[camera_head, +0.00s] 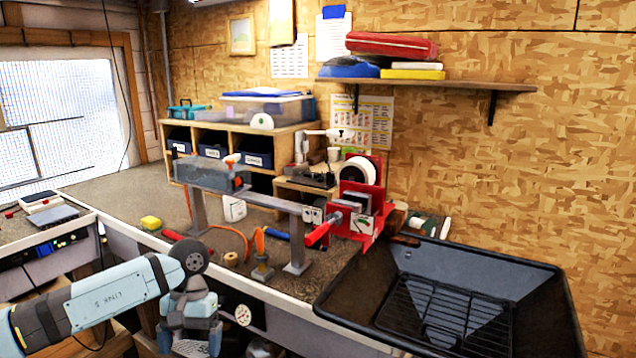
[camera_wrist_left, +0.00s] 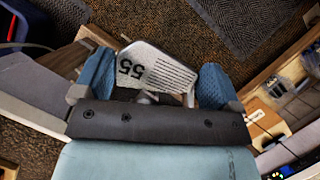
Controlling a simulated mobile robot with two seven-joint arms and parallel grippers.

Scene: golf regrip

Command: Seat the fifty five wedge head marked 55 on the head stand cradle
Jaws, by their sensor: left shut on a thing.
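In the left wrist view the wedge head (camera_wrist_left: 155,72), a grey metal piece marked 55 with a grooved face, sits between the blue fingers of my left gripper (camera_wrist_left: 155,82). The number reads nearly upside down. In the head view my left gripper (camera_head: 190,338) hangs low in front of the bench edge, pointing down, with a pale striped part of the wedge head (camera_head: 190,348) at the bottom of the picture. I cannot tell surely which thing is the head stand cradle. A small brass-coloured stand with an orange top (camera_head: 262,268) is on the bench front. My right gripper is not in view.
A grey metal rail stand (camera_head: 250,196) spans the bench (camera_head: 130,195). A black tray with a wire rack (camera_head: 450,262) is at the right. Dark floor matting shows below the gripper.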

